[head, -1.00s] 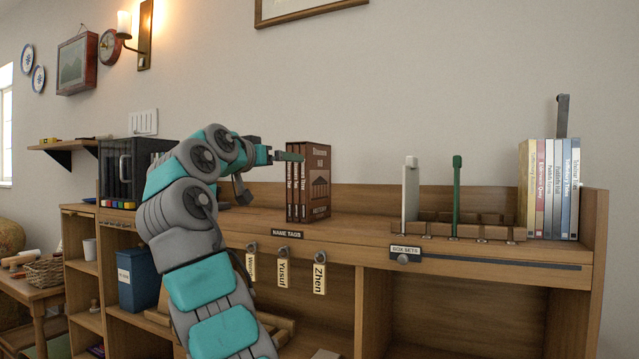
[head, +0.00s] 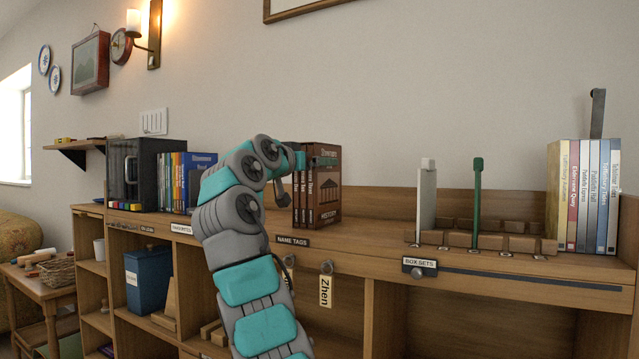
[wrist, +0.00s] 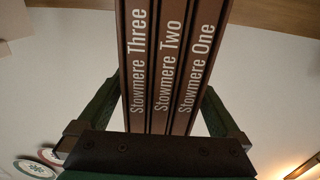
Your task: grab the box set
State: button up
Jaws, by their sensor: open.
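The box set (head: 325,190) is a brown case with three volumes, standing upright on the shelf top above the "NAME TAGS" label. In the wrist view its spines (wrist: 168,65) read "Stowmere Three", "Stowmere Two" and "Stowmere One". My gripper (head: 308,161) is at the upper part of the box set. In the wrist view my gripper (wrist: 160,88) is open, with one dark green finger on each side of the spines. Whether either finger touches the case I cannot tell.
A wooden rack (head: 480,240) with a white divider (head: 427,200) and a green divider (head: 476,200) stands to the right, above the "BOX SETS" label (head: 419,263). Pale books (head: 585,195) stand at the far right. Blue books (head: 190,180) and a black case (head: 133,175) are left.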

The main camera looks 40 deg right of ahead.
jog(key=shift+x, duration=1.5)
grip_shut()
